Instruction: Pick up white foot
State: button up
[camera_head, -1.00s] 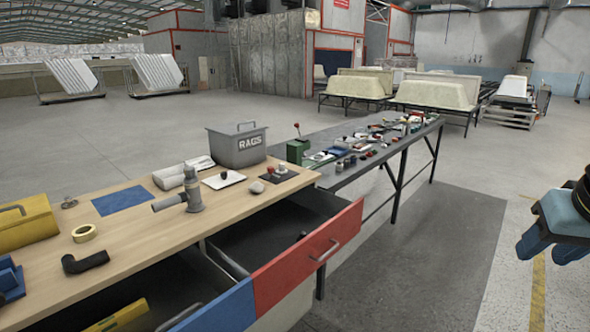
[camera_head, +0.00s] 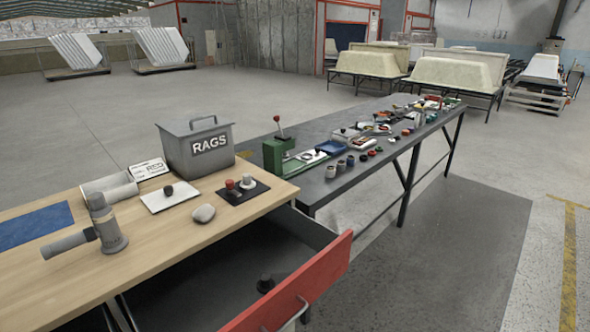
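A small whitish piece (camera_head: 247,182), which looks like the white foot, stands on a black square mat (camera_head: 236,197) on the wooden workbench. A red-topped piece (camera_head: 231,187) stands close to its left on the same mat. The whitish piece is too small in the picture to make out its exact shape. My gripper is out of view.
A white square (camera_head: 158,202) holds a black knob (camera_head: 180,188). An open red-fronted drawer (camera_head: 300,290) juts out in front. Open floor lies right.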

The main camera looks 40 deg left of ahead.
aim_at(247, 183)
jog(key=u, duration=0.1)
jog(key=i, duration=1.05)
jog(key=u, duration=1)
jog(key=i, duration=0.7)
jog(key=u, duration=0.5)
jog(key=k, duration=0.75)
jog(key=u, duration=0.25)
jog(key=i, duration=0.8)
jog(key=z, duration=0.15)
